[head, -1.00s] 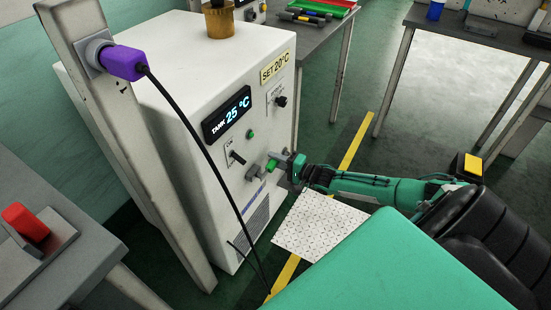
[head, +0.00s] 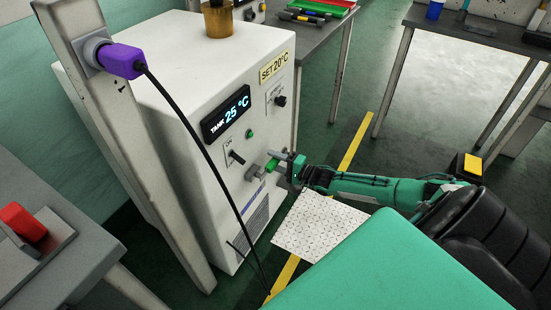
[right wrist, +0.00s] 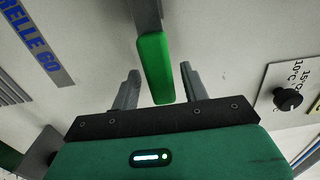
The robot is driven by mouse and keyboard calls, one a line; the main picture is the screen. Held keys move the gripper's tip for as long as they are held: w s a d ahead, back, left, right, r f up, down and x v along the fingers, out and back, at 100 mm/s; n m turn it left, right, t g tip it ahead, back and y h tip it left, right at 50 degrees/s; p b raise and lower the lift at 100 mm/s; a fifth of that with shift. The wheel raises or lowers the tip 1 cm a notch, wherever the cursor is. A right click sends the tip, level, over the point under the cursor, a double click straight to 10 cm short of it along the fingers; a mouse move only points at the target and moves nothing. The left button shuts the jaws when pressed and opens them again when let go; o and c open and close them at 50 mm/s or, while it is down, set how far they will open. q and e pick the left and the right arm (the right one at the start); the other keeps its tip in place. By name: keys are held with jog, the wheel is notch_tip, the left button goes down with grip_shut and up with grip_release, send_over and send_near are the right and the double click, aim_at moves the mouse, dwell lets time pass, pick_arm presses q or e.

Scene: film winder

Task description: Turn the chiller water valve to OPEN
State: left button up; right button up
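The chiller (head: 215,110) is a white cabinet with a display reading TANK 25 °C. Low on its front is the water valve, a grey body (head: 256,172) with a green handle (head: 271,165). My right gripper (head: 281,165) is at the handle. In the right wrist view the green handle (right wrist: 155,68) reaches down between the two grey fingers of my right gripper (right wrist: 158,88). The fingers are apart, with a gap showing on each side of the handle. Any marking by the valve is not readable. My left gripper is not in view.
Above the valve are a black switch (head: 236,157), a green lamp (head: 250,134) and a black knob (head: 280,101), also at the right of the wrist view (right wrist: 288,98). A black cable (head: 190,130) hangs from a purple plug (head: 122,61) in front of the chiller.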

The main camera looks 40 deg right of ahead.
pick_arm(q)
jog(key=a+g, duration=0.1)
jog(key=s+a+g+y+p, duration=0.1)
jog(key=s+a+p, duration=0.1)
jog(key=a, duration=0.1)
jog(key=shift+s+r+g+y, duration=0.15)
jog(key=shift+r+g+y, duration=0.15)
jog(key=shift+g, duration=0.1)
pick_arm(e)
jog(key=v, duration=1.3)
jog(key=shift+s+d, duration=0.2)
jog(key=shift+s, duration=0.15)
